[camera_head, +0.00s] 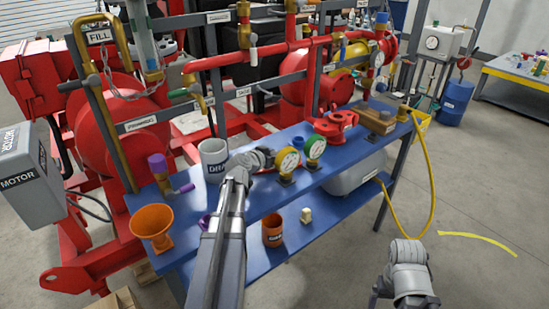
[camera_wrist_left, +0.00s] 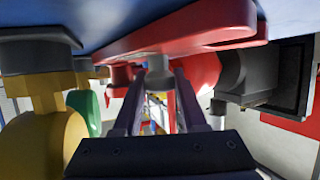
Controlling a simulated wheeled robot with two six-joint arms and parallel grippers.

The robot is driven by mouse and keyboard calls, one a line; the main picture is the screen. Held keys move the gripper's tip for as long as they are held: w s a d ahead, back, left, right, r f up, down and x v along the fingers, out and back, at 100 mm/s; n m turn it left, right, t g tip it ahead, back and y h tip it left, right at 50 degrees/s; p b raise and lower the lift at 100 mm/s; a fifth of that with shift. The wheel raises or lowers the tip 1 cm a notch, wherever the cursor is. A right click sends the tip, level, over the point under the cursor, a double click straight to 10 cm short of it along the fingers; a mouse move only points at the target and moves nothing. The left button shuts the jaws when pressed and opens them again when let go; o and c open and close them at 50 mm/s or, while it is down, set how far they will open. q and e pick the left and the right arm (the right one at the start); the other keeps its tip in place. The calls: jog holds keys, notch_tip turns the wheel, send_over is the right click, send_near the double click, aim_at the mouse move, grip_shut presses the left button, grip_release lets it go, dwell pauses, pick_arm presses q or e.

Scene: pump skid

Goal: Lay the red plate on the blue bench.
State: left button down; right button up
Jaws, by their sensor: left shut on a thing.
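The red plate (camera_wrist_left: 185,28) is a flat, rounded piece with an opening, close to the camera in the left wrist view, which is upside down. It is close against the blue bench surface (camera_wrist_left: 110,15); I cannot tell whether it touches. My left gripper (camera_wrist_left: 158,88) is shut on a grey post (camera_wrist_left: 158,72) that appears to belong to the plate. Only a grey link of my right arm shows at lower right.
A yellow gauge (camera_head: 289,160) and a green gauge (camera_head: 315,147) stand just right of my left gripper. A grey mug (camera_head: 213,158) is left of it. A red valve (camera_head: 336,124) and a brown box (camera_head: 376,119) stand farther back. An orange funnel (camera_head: 152,224) is at left.

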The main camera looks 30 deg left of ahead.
pick_arm(q)
jog(key=shift+c, duration=2.3)
grip_release()
jog(key=shift+s+r, duration=0.2)
jog(key=shift+r, duration=0.05)
jog(key=p+v, duration=0.4)
jog(key=v, duration=0.7)
jog(key=shift+s+r+p, duration=0.1)
jog(key=shift+s+p, duration=0.15)
jog(key=shift+p, duration=0.05)
